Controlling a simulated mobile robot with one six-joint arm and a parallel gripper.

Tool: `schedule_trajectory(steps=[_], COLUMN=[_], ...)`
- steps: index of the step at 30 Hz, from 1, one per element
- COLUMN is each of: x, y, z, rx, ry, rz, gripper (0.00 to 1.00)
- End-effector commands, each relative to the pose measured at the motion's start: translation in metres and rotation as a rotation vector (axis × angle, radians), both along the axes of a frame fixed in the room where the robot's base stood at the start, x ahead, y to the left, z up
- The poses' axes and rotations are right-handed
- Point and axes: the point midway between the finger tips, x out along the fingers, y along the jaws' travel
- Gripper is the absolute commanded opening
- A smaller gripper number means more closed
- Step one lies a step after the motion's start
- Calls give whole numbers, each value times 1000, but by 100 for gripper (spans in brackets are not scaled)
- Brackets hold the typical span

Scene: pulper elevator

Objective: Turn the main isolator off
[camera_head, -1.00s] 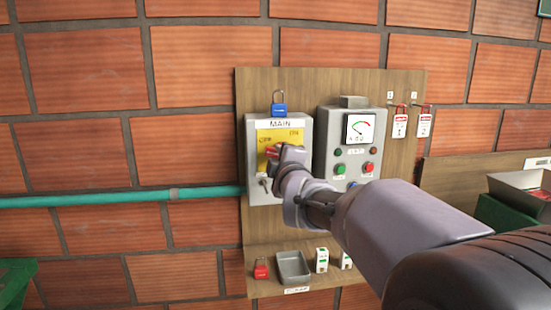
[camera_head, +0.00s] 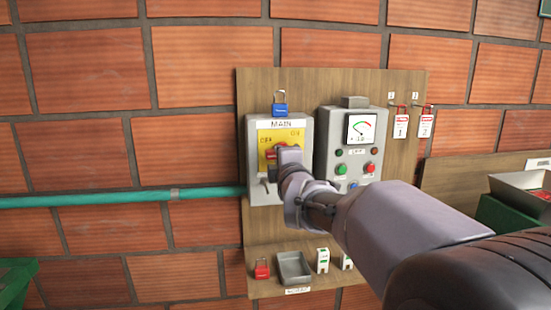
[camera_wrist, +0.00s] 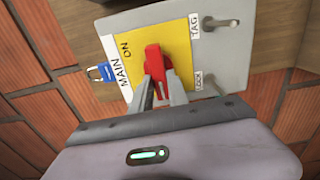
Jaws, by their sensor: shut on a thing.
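The main isolator (camera_head: 264,183) is a grey box labelled MAIN with a yellow plate marked OFF at left and ON at right. Its red handle (camera_wrist: 153,58) stands out from the yellow plate (camera_wrist: 177,38). In the head view, only part of the red handle (camera_head: 271,154) shows, roughly level, beside my gripper (camera_head: 286,156). In the wrist view, my gripper (camera_wrist: 160,82) is shut on the handle, with a finger on either side. My gripper hides part of the plate and handle in the head view.
A blue padlock (camera_head: 279,109) sits atop the isolator. A grey control panel (camera_head: 332,133) with a meter and buttons is close on its right. Red-and-white tags (camera_head: 400,126) hang further right. Below, a shelf holds a red padlock (camera_head: 262,269) and a grey tray (camera_head: 294,268).

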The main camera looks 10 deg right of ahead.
Motion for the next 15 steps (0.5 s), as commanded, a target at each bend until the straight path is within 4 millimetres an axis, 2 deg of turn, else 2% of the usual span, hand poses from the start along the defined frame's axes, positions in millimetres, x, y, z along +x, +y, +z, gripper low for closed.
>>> schedule_trajectory(steps=[1,2,5,15], x=[0,0,0,-2], y=[0,0,0,0], z=[0,0,0,0], rx=[-2,-2,-1,0], ry=[0,0,0,0], rz=[0,0,0,0], gripper=[0,22,42,42])
